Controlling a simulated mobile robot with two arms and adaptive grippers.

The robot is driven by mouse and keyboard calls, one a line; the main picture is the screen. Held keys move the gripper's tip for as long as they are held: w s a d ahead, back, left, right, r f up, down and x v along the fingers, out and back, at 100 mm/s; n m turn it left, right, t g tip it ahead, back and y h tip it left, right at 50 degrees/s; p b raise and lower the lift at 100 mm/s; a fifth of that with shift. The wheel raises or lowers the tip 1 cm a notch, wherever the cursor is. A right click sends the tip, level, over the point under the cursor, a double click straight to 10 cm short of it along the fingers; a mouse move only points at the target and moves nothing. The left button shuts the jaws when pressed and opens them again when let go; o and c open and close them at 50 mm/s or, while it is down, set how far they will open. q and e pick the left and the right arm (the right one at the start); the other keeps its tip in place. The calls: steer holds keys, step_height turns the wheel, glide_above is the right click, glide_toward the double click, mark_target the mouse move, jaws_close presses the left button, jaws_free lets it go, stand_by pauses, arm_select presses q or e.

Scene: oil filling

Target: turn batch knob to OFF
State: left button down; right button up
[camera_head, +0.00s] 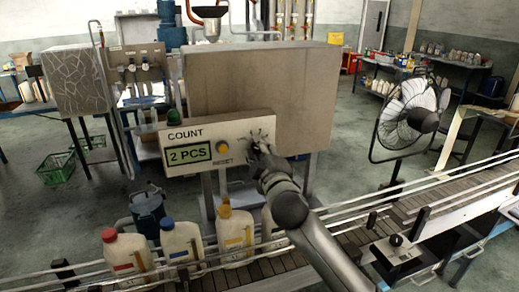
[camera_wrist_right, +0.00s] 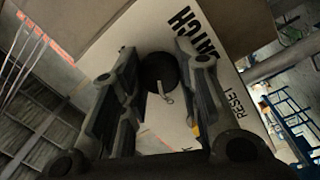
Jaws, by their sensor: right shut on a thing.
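The white control panel (camera_head: 200,173) carries a display reading 2 PCS (camera_head: 188,153), the word COUNT and a yellow RESET button (camera_head: 222,146). In the wrist view a round black knob (camera_wrist_right: 158,68) with a pale pointer sits below lettering ending in "ATCH". My right gripper (camera_wrist_right: 157,80) has one finger on each side of the knob and is shut on it. In the head view my right gripper (camera_head: 258,152) is at the panel's right part and hides the knob. The knob's position labels are not readable. My left gripper is not in view.
A conveyor (camera_head: 350,235) with rails runs below the panel. Bottles with red (camera_head: 127,252), blue (camera_head: 182,243) and yellow (camera_head: 235,235) caps stand on it. A large beige box (camera_head: 260,85) is behind the panel. A fan (camera_head: 408,115) stands to the right.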

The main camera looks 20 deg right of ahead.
steer(key=shift+r, duration=0.1)
stand_by(0.3)
steer(key=o, duration=1)
steer(key=s, duration=1.2)
steer(key=shift+a+f, duration=0.15)
steer(key=shift+f, duration=0.25)
